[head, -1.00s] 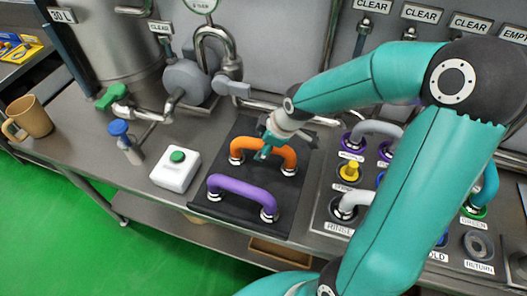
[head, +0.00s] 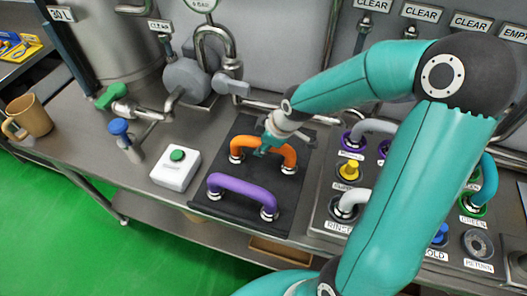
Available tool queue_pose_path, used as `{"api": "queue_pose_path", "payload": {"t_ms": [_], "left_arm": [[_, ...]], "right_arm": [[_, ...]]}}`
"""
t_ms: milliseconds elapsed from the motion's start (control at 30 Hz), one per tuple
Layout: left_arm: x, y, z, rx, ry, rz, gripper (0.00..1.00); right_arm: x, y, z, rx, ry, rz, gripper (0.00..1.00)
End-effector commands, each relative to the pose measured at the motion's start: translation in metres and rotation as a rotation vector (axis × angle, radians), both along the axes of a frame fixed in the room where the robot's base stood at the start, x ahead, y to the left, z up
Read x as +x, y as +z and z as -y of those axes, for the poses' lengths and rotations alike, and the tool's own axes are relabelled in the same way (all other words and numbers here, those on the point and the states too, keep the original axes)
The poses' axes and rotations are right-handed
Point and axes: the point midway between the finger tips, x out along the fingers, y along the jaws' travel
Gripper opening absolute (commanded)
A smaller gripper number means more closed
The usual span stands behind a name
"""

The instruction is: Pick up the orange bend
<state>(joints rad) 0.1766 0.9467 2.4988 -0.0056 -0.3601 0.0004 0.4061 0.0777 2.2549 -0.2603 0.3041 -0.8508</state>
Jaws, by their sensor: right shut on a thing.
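The orange bend (head: 238,147) is a curved pipe with metal ends. It sits on the black mat (head: 239,218) behind the purple bend (head: 243,187), and its ends appear to rest on the mat. My right gripper (head: 263,146) reaches in from the right and is shut on the orange bend near the middle of its arch. The gripper hides part of the bend's top. My left gripper is not in view.
A white box with a green button (head: 174,170) stands left of the mat. A tan mug (head: 31,117) stands at the far left. Valves and a pump (head: 187,80) line the back.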

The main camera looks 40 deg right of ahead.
Motion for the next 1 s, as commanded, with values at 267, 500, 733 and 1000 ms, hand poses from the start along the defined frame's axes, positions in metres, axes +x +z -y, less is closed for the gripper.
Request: {"api": "queue_pose_path", "payload": {"t_ms": [267,500,733,1000], "left_arm": [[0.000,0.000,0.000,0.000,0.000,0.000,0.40],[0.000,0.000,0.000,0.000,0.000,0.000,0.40],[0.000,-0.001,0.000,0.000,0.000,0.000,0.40],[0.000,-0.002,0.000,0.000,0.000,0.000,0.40]], "right_arm": [[0.001,0.003,0.001,-0.001,-0.001,0.005,0.00],[0.002,0.020,0.001,-0.004,-0.001,0.007,0.00],[0.002,0.062,0.001,-0.004,-0.002,0.013,0.00],[0.002,0.135,0.001,-0.003,-0.002,0.012,0.00]]}}
